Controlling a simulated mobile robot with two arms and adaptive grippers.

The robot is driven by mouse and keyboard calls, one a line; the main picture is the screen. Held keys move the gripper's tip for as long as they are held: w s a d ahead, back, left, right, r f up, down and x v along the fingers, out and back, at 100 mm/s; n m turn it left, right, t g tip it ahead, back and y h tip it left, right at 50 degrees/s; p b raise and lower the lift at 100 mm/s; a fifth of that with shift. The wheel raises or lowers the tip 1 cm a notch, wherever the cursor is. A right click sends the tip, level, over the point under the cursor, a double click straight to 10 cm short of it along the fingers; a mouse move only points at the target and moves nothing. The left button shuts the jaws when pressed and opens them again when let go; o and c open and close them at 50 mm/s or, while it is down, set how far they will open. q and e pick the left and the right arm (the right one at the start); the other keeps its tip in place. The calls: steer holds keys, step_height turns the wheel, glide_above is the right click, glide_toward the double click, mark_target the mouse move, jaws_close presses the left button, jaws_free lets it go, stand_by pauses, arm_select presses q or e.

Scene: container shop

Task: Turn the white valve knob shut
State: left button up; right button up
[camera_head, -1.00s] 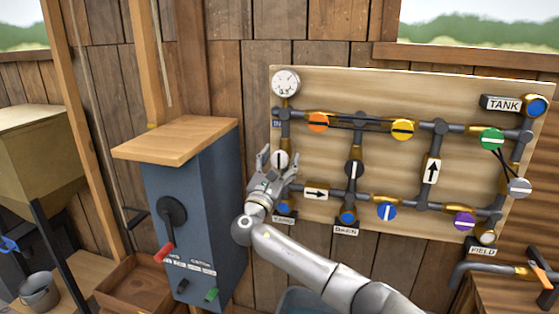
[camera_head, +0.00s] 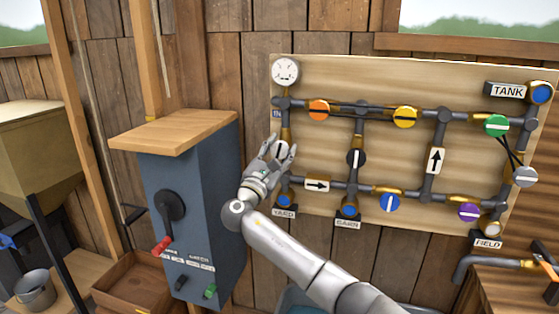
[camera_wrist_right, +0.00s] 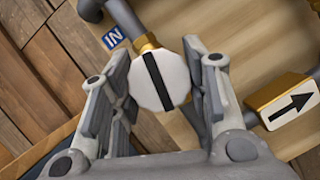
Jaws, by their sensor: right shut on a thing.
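The white valve knob (camera_head: 281,150) is at the left end of the pipe board, below the round gauge. In the right wrist view the white knob (camera_wrist_right: 158,80) is a round face with a black bar, steep and leaning slightly. My right gripper (camera_head: 284,147) is shut on this knob, with a finger on either side of it. The wrist view shows the two fingers (camera_wrist_right: 160,88) flanking the knob. In the head view the fingers partly hide the knob. My left gripper is not in view.
The pipe board (camera_head: 390,78) also carries orange (camera_head: 318,110), yellow (camera_head: 404,117), green and other knobs close by. A blue-grey lever cabinet (camera_head: 190,220) with a wooden top stands left of my right arm. An arrow block (camera_head: 317,185) sits right of the gripper.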

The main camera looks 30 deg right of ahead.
steer(key=m+g+b, duration=0.2)
steer(key=m, duration=0.1)
steer(key=m+b, duration=0.2)
steer(key=shift+f+g+h, duration=0.3)
steer(key=shift+g, duration=0.1)
steer(key=m+g+b, duration=0.1)
steer(key=m+b, duration=0.1)
steer(key=m, duration=0.2)
steer(key=shift+r+g+b, duration=0.1)
steer(key=shift+g+b, duration=0.25)
steer(key=shift+g, duration=0.05)
steer(key=m, duration=0.2)
steer(key=m+g+y+b, duration=0.1)
steer(key=m, duration=0.1)
steer(key=shift+a+r+y, duration=0.1)
steer(key=shift+y, duration=0.2)
steer(key=shift+m+y, duration=0.7)
steer(key=shift+m, duration=1.4)
steer(key=shift+g, duration=0.3)
steer(key=o, duration=1)
steer(key=shift+r, duration=0.1)
steer(key=shift+o, duration=0.2)
steer(key=v, duration=1.2)
